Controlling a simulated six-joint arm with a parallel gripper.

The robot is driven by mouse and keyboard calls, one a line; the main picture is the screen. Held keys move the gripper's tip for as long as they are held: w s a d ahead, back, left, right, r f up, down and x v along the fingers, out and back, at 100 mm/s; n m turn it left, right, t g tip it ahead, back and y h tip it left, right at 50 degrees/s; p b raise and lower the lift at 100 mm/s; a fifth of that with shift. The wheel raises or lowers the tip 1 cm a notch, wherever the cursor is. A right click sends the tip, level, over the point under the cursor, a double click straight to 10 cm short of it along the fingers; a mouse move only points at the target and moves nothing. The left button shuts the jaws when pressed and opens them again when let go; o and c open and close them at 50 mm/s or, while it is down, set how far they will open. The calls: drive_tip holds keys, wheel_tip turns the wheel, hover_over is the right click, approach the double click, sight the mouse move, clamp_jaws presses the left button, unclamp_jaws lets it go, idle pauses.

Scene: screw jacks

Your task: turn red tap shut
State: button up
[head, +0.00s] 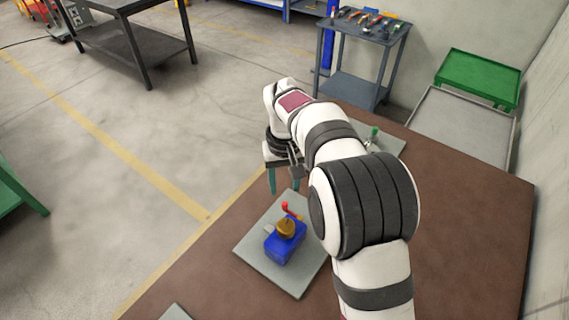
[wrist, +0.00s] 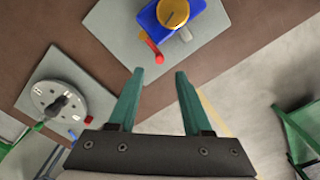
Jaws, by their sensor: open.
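The red tap (head: 287,208) is a small red lever with a rounded end, beside a brass round cap (head: 286,228) on a blue block (head: 285,247). The block stands on a grey plate (head: 255,261) on the brown table. In the wrist view the red tap (wrist: 151,45) shows beyond the fingertips, near the edge of the blue block (wrist: 147,17). My gripper (head: 283,184) has teal fingers, spread apart and empty, above and behind the tap. In the wrist view the open gripper (wrist: 159,74) has nothing between its fingertips and looks apart from the tap.
A second plate (wrist: 97,93) at left in the wrist view carries a grey round dial (wrist: 58,100) and a green handle (wrist: 38,127). My arm hides part of the table (head: 470,210) in the head view. A tool cart (head: 355,88) stands behind the table.

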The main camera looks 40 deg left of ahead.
wheel_tip(320, 180, up, 8)
drive_tip(key=shift+r, duration=0.25)
drive_tip(key=s+d+r+m, duration=0.3)
drive_tip(key=d+m, duration=0.1)
drive_tip(key=d, duration=0.8)
drive_tip(key=s+d+r+m, duration=0.2)
drive_tip(key=d+m, duration=0.2)
drive_tip(key=d, duration=0.7)
drive_tip(key=s+d+f+m+y, duration=0.1)
drive_tip(key=s+d+f+m, duration=0.2)
drive_tip(key=s+d, duration=0.2)
drive_tip(key=s+d+f+m, duration=0.3)
drive_tip(key=s+d, duration=0.2)
drive_tip(key=s, duration=0.5)
drive_tip(key=shift+m+y, duration=0.4)
drive_tip(key=shift+w, duration=0.1)
